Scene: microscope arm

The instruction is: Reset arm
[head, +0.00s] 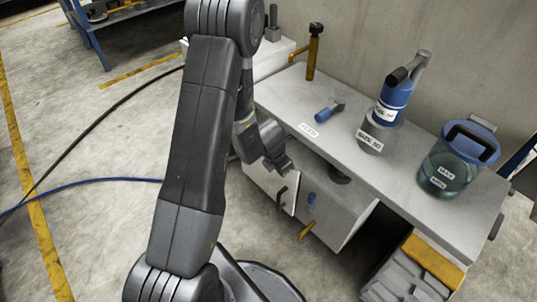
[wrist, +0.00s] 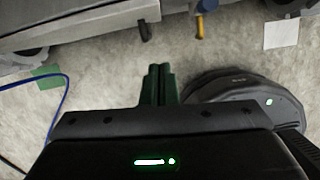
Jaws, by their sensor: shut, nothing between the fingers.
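My gripper (wrist: 160,72) is shut and empty, its two dark fingers together at the centre of the wrist view, pointing over the concrete floor. In the head view, my dark grey arm rises in the middle and folds down so that my gripper (head: 280,165) hangs in front of the bench cabinet (head: 345,215). The gripper is partly seen there, close to a white panel with a dark handle (head: 283,195). I cannot tell whether it touches. No microscope is clear in either view.
On the grey bench (head: 300,105) stand a blue-and-grey bottle (head: 395,95), a clear jar with a blue lid (head: 450,165), a small blue-handled tool (head: 328,112) and a yellow-brown post (head: 313,55). Blue and black cables (head: 85,180) lie on the open floor at left.

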